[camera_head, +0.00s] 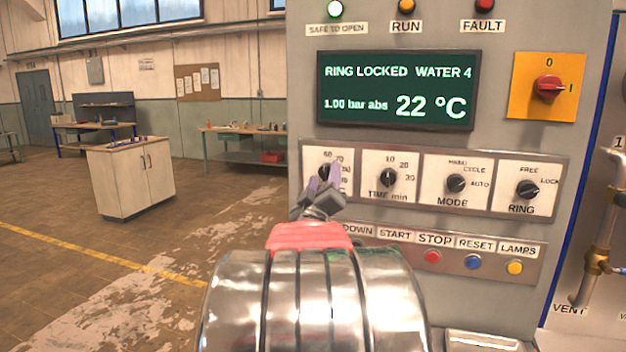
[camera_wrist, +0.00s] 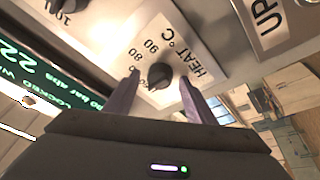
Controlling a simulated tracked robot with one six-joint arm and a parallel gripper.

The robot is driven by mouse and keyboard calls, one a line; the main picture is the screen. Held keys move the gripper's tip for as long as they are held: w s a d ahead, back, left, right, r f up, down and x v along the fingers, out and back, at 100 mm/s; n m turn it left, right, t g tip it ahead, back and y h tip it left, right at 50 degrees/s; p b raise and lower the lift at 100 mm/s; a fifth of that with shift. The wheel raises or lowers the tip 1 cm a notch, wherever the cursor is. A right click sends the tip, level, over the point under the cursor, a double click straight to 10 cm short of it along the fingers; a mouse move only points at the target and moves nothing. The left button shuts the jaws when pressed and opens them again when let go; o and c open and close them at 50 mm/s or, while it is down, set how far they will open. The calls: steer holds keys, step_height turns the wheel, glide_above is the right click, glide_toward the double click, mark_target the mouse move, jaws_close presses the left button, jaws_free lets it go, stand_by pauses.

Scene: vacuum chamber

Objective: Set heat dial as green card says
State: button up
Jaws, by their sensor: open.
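The heat dial is a black knob (camera_wrist: 160,76) on a white plate (camera_wrist: 155,45) marked HEAT °C, with numbers including 80 and 90, upside down in the wrist view. In the head view the dial (camera_head: 325,170) is the leftmost of the row and partly hidden. My gripper (camera_wrist: 159,80) is open, its two purple-grey fingers on either side of the knob. I cannot tell whether they touch it. In the head view my gripper (camera_head: 326,184) is in front of the dial. The knob's exact setting is unclear. I see no green card.
To the right are the TIME (camera_head: 388,178), MODE (camera_head: 456,184) and RING (camera_head: 527,190) dials. Below is a row of push buttons (camera_head: 433,257). The display (camera_head: 398,90) reads RING LOCKED, WATER 4, 22 °C. A cabinet (camera_head: 131,175) stands left on open floor.

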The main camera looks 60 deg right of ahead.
steer(key=shift+c, duration=0.4)
steer(key=c, duration=0.9)
steer(key=shift+a, duration=0.15)
steer(key=shift+c, duration=0.3)
